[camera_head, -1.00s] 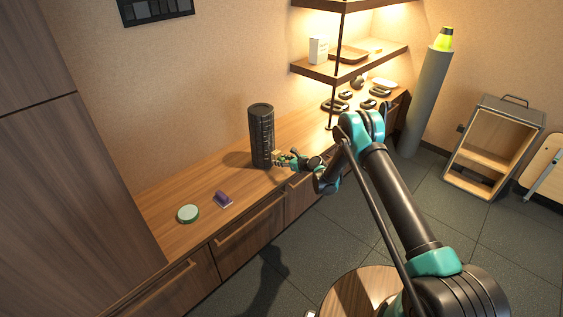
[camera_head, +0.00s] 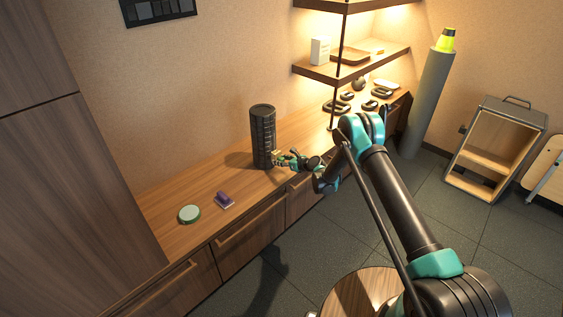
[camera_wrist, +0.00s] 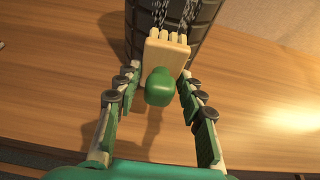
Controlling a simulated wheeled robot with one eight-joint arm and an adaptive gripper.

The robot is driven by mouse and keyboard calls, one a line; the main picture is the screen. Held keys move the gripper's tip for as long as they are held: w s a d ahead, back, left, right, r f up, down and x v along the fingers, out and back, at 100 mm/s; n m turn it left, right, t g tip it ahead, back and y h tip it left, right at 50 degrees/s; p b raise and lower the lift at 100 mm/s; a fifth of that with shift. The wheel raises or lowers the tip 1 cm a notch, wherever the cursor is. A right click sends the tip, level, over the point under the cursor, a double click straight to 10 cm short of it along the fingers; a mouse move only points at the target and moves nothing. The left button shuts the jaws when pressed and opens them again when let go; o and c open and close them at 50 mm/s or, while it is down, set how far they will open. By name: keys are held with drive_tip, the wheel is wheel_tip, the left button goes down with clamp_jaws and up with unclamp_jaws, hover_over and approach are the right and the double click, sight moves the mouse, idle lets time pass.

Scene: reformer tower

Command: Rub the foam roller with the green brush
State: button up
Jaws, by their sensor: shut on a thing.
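The foam roller (camera_head: 263,135) is a black ridged cylinder standing upright on the wooden counter. It also shows at the top of the wrist view (camera_wrist: 205,30). My gripper (camera_wrist: 155,82) is shut on the green brush (camera_wrist: 160,87), which has a rounded green handle and a pale wooden head with light prongs. The brush head is at the roller's near side, with its prongs over the ridged surface; they look close to or touching it. In the head view my gripper (camera_head: 283,158) is low beside the roller, on its right.
Several dark rings (camera_head: 370,104) lie at the right end under lit shelves (camera_head: 345,72). The counter between is mostly clear.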

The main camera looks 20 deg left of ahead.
sight(278, 154)
drive_tip(key=shift+w+a, duration=0.15)
drive_tip(key=shift+a, duration=0.2)
drive_tip(key=shift+r, duration=0.1)
drive_tip(key=shift+d+r, duration=0.1)
drive_tip(key=shift+r, duration=1.45)
drive_tip(key=shift+w+a+r, duration=0.1)
drive_tip(key=shift+a+r, duration=0.05)
drive_tip(key=shift+r, duration=1.95)
drive_tip(key=shift+a+r, duration=0.15)
drive_tip(key=shift+r, duration=2)
drive_tip(key=shift+w+a+r, duration=0.1)
drive_tip(key=shift+a+r, duration=0.05)
drive_tip(key=shift+r, duration=1.95)
drive_tip(key=shift+f, duration=0.15)
